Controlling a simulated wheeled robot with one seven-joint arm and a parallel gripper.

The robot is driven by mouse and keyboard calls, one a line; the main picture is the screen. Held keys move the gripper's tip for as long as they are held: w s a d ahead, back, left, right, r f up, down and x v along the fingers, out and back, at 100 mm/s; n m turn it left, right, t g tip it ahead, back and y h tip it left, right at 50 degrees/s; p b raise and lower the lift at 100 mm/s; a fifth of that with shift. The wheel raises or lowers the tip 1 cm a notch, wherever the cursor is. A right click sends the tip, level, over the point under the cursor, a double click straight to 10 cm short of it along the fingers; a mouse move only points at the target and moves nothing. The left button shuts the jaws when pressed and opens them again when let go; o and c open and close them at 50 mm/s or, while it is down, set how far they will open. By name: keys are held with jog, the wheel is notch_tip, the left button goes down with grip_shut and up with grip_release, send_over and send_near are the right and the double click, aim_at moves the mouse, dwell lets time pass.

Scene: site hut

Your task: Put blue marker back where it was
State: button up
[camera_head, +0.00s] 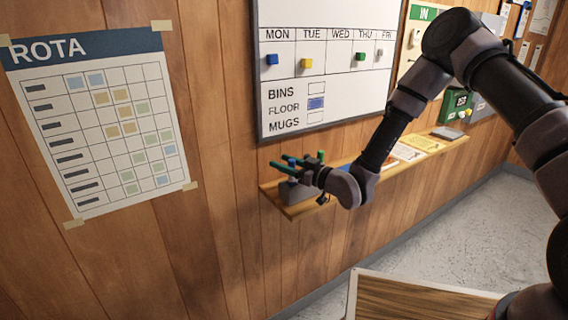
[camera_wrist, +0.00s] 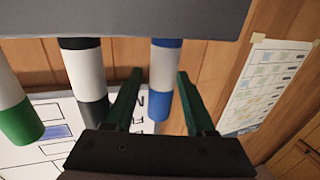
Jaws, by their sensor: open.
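The blue marker (camera_wrist: 163,80), white with blue ends, stands in a grey holder (camera_wrist: 150,18) that fills the top edge of the wrist view, which looks upside down. My gripper (camera_wrist: 160,72) is open, with one green finger on each side of the blue marker; I see gaps between them. A black marker (camera_wrist: 86,75) and a green marker (camera_wrist: 15,105) stand beside it in the same holder. In the head view my gripper (camera_head: 297,163) is over the holder (camera_head: 295,193) at the ledge's left end and partly hides the markers.
The narrow wooden ledge (camera_head: 300,209) runs along the wall, with papers (camera_head: 423,143) farther right. The whiteboard (camera_head: 290,95) with magnets hangs close above. A rota sheet (camera_head: 100,120) is taped at left. A wood-topped surface (camera_head: 410,302) is at the lower right, and the floor between is clear.

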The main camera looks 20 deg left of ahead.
jog(key=shift+r, duration=0.15)
jog(key=v, duration=1.2)
jog(key=w+d+r+m+t+h, duration=0.1)
jog(key=w+d+r+m+h, duration=0.1)
jog(key=w+d+r+h, duration=0.5)
jog(key=w+d+r+m+t+h, duration=0.1)
jog(key=w+d+r+m+h, duration=0.15)
jog(key=w+d, duration=0.45)
jog(key=s+d+r+m+h, duration=0.25)
jog(key=d+r, duration=0.25)
jog(key=d, duration=0.4)
jog(key=s+d+r+m+h, duration=0.3)
jog(key=s+d+r, duration=0.1)
jog(key=d+r, duration=0.25)
jog(key=s+d+r+m, duration=0.3)
jog(key=s+r+m, duration=0.1)
jog(key=s, duration=0.6)
jog(key=s+d+r+m+g, duration=0.1)
jog(key=s+d+r+m, duration=0.2)
jog(key=s, duration=0.8)
notch_tip(320, 180, up, 3)
jog(key=shift+f+m+g, duration=0.2)
jog(key=shift+m+g, duration=0.1)
jog(key=shift+m, duration=0.1)
jog(key=shift+w+d, duration=0.1)
